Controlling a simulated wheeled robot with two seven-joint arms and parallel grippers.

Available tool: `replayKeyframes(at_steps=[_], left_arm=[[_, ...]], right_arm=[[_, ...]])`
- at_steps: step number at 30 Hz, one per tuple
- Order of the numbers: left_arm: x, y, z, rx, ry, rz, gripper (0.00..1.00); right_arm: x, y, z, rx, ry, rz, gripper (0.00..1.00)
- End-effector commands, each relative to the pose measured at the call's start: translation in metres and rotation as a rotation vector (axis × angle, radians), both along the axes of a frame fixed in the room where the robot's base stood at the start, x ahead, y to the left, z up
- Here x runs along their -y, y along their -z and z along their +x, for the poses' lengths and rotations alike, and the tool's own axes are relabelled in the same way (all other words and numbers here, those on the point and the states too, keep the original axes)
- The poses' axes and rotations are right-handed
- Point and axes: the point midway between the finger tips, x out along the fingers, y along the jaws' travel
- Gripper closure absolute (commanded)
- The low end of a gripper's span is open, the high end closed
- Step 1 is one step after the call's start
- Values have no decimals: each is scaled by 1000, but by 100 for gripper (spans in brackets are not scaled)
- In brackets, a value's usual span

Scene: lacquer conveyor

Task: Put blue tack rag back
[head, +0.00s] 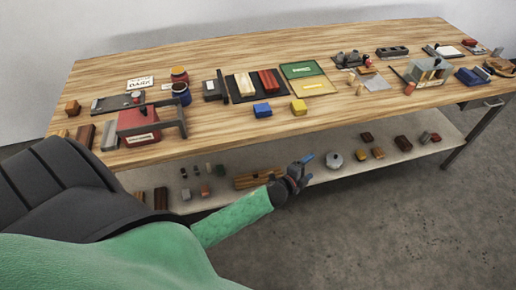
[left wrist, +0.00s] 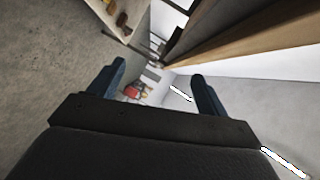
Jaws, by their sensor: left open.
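A small blue block-like thing (head: 262,110), which may be the folded blue tack rag, lies on the wooden bench top near its front edge. A similar yellow one (head: 299,107) lies to its right. My left gripper (head: 304,161) is in front of the bench, at about the height of the lower shelf, below and to the right of the blue thing and apart from it. In the left wrist view its two blue fingers (left wrist: 158,72) are spread with nothing between them. My right gripper is not in view.
The bench (head: 215,130) carries a black tray (head: 255,85) with wood pieces, green and yellow panels (head: 305,78), a red box (head: 138,127), jars and a blue box (head: 470,77). The lower shelf (head: 330,172) holds several small blocks. Open floor lies in front.

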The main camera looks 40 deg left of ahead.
Motion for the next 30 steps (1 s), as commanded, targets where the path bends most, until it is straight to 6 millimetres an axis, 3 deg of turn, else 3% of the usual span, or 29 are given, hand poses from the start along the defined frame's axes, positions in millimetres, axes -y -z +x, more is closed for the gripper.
replayKeyframes(at_steps=[1, 6, 12, 16, 18, 21, 30], left_arm=[[-6, 39, -24, -127, -91, -96, 23], [-17, 147, -111, -505, -384, -368, 23], [-5, 241, -238, -904, -711, -607, 23], [10, 274, -309, -1100, -878, -703, 23], [17, 283, -336, -1174, -941, -735, 23], [23, 290, -360, -1238, -997, -761, 23], [26, 293, -370, -1264, -1020, -770, 23]], right_arm=[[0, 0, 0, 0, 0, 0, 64], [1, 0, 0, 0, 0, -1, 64], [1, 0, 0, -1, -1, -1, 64], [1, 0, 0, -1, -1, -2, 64], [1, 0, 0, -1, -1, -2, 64], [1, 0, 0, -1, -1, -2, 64], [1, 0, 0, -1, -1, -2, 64]])
